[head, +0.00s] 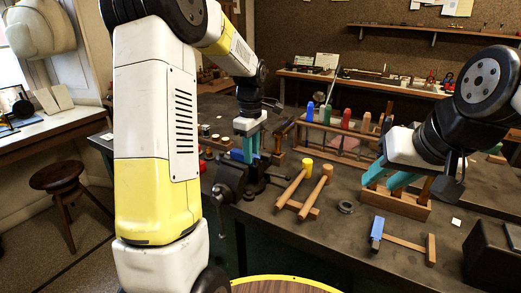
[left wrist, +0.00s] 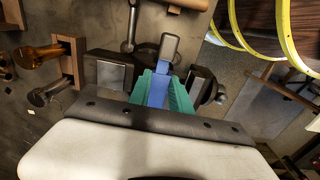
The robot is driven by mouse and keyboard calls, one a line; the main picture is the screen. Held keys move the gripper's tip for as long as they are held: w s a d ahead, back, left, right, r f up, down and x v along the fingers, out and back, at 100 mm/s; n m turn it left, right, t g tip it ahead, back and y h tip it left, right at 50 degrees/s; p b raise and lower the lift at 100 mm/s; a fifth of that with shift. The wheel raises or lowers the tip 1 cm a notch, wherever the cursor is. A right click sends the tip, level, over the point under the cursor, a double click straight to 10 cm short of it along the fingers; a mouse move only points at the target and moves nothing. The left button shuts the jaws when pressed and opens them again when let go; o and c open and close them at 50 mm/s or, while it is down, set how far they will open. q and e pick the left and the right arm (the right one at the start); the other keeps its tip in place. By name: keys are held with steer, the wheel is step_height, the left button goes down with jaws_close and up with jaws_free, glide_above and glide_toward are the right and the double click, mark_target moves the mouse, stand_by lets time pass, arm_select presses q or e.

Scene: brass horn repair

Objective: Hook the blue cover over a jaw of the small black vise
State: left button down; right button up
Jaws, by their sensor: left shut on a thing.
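My left gripper (head: 249,144) has teal fingers and points down over the small black vise (head: 228,188). In the left wrist view the fingers (left wrist: 164,90) are shut on the blue cover (left wrist: 159,88), a narrow blue piece between them. The cover (head: 237,155) also shows beside the fingertips in the head view. The vise (left wrist: 200,84) lies beneath, with a pale metal jaw face left of the fingers. Whether the cover touches a jaw is hidden. My right gripper (head: 388,180) is open, its teal fingers apart above a wooden block with handles.
Another blue piece (head: 377,228) sits on a wooden stand at the front right. A wooden rack (head: 335,140) with coloured handles stands behind. A yellow-headed mallet (head: 297,180) lies on a wooden rest right of the vise. A grey ring (head: 346,207) lies on the bench.

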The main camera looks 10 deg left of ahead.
stand_by(0.4)
arm_select(q)
steer(key=c, duration=1.1)
jaws_free()
steer(key=shift+f, duration=0.1)
step_height(320, 180, up, 7)
steer(key=shift+r, duration=0.45)
